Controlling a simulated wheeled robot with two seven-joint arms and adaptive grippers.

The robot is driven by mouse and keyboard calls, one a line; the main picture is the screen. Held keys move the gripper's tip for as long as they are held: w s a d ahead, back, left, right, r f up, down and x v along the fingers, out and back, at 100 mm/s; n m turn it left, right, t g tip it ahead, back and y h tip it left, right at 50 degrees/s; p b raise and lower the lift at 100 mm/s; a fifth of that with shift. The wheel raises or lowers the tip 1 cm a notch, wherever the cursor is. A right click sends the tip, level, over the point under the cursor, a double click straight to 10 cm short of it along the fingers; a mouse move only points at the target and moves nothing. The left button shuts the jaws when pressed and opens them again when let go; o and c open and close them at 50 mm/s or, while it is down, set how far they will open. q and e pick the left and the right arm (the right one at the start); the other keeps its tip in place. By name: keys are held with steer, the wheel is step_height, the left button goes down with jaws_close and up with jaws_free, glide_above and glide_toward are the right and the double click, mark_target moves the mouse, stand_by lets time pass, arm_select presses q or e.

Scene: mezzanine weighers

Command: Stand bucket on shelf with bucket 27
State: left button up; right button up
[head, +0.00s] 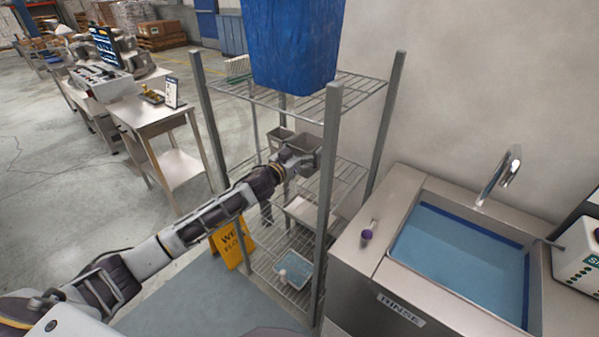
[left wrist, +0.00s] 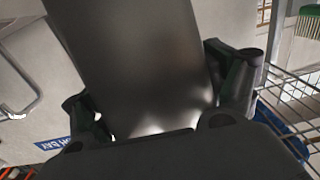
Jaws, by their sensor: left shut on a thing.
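My left gripper (head: 297,160) reaches in among the posts of the wire shelf rack (head: 332,120), at its middle level. It is shut on a grey metal bucket (head: 309,144), whose smooth side fills the space between the fingers in the left wrist view (left wrist: 140,62). A second grey container (head: 279,136) is just left of and behind the held bucket. No number is readable on either. I cannot tell whether the held bucket touches the wire shelf (head: 345,178). My right gripper is not in view.
A blue bag-like thing (head: 292,45) sits on the top shelf above. Lower shelves hold a tray (head: 303,212) and a light-blue tub (head: 293,269). A yellow wet-floor sign (head: 231,246) stands at the rack's left. A sink (head: 455,262) is at right.

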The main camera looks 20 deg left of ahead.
mark_target(305, 172)
arm_select(q)
step_height(305, 172, down, 6)
steer(key=shift+r+b, duration=0.1)
steer(key=shift+b, duration=0.3)
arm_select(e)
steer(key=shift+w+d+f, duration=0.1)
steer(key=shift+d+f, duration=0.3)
arm_select(q)
steer(key=shift+f, duration=0.2)
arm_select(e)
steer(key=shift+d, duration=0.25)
arm_select(q)
steer(key=shift+f+b, duration=0.3)
steer(key=shift+f, duration=1.5)
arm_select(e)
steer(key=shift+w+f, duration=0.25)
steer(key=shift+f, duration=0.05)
arm_select(q)
steer(key=shift+f, duration=0.15)
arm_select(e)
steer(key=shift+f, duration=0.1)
arm_select(q)
steer(key=o, duration=1.3)
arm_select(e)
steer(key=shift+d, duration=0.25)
